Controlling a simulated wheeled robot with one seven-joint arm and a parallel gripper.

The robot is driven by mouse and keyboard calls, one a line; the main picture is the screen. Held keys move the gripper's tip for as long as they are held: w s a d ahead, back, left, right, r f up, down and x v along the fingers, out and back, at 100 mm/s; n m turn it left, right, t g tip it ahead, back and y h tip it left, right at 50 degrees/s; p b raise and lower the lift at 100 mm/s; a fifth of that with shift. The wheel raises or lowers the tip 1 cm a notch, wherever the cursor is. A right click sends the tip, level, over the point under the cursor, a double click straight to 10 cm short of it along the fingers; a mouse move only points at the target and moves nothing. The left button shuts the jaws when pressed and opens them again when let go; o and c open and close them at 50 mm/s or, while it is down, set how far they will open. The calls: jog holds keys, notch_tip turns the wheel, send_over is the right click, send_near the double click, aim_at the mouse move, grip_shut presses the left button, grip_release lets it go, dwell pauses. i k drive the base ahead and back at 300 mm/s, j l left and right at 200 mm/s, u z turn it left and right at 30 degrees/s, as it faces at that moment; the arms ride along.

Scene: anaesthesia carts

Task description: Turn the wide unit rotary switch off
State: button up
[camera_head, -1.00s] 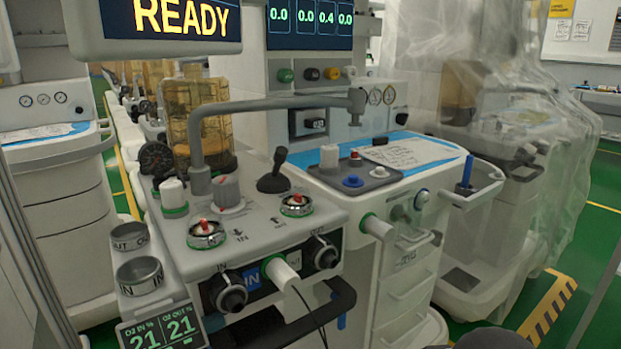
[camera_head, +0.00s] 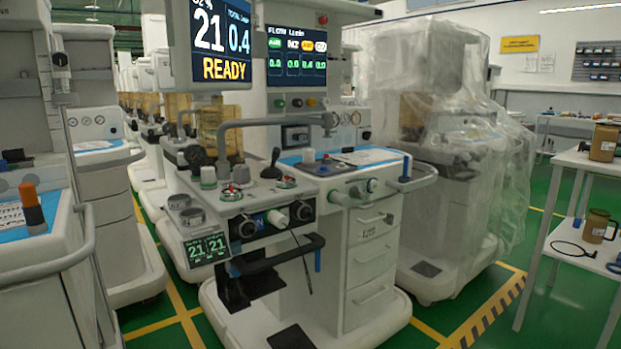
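An anaesthesia machine (camera_head: 357,260) with drawers stands in the middle of the head view, a little way off. Its breathing-unit top carries a grey knob (camera_head: 241,174) on a pale disc, which looks like a rotary switch, though its setting is too small to read. A white knob with a green base (camera_head: 208,176) is left of it, and a black lever (camera_head: 271,165) is right of it. I cannot tell for sure which unit is the wide one. The upper screen (camera_head: 222,40) reads READY. My gripper is not in view.
A plastic-covered machine (camera_head: 440,170) stands to the right. A white table (camera_head: 590,165) with jugs is at the right edge. Another cart (camera_head: 45,255) is close on the left. Green floor shows between the carts, and a black handle bar (camera_head: 280,254) projects from the machine's front.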

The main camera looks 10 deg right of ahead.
aim_at(366, 135)
jog(key=i+l, duration=0.2)
jog(key=i+l+u, duration=0.1)
jog(key=i+l, duration=0.15)
jog(key=l, duration=0.2)
jog(key=i+l, duration=0.2)
jog(key=l+u, duration=0.05)
jog(key=l, duration=0.05)
